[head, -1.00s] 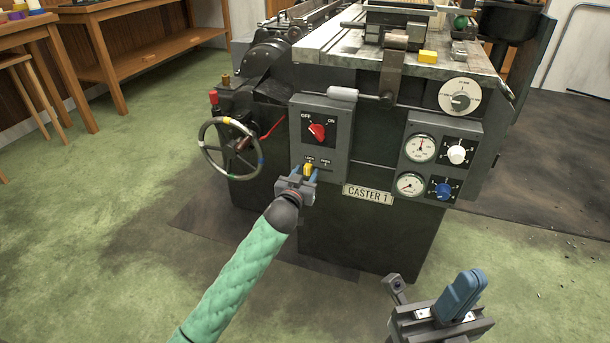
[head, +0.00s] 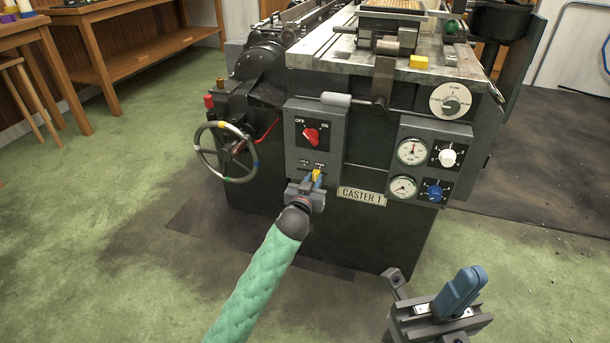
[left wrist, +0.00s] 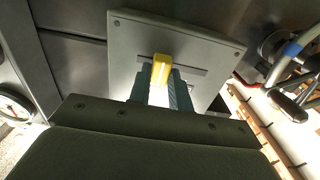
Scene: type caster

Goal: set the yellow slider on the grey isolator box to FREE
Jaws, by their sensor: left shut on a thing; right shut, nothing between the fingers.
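The grey isolator box (head: 333,128) is on the front of the machine, with a red OFF/ON knob (head: 311,136) above a short slot. The yellow slider (head: 317,174) is at the right end of the slot, under the right-hand label. My left gripper (head: 316,180) is shut on the slider from below. In the left wrist view the slider (left wrist: 160,70) shows between the fingertips, near the left end of the dark slot. The fingers hide its lower part. My right gripper (head: 462,291) is shut and empty, low at the right, away from the machine.
A handwheel (head: 227,152) stands left of the box. Gauges (head: 411,151) and knobs are to the right, and the CASTER 1 plate (head: 362,196) is below right. The floor in front is clear.

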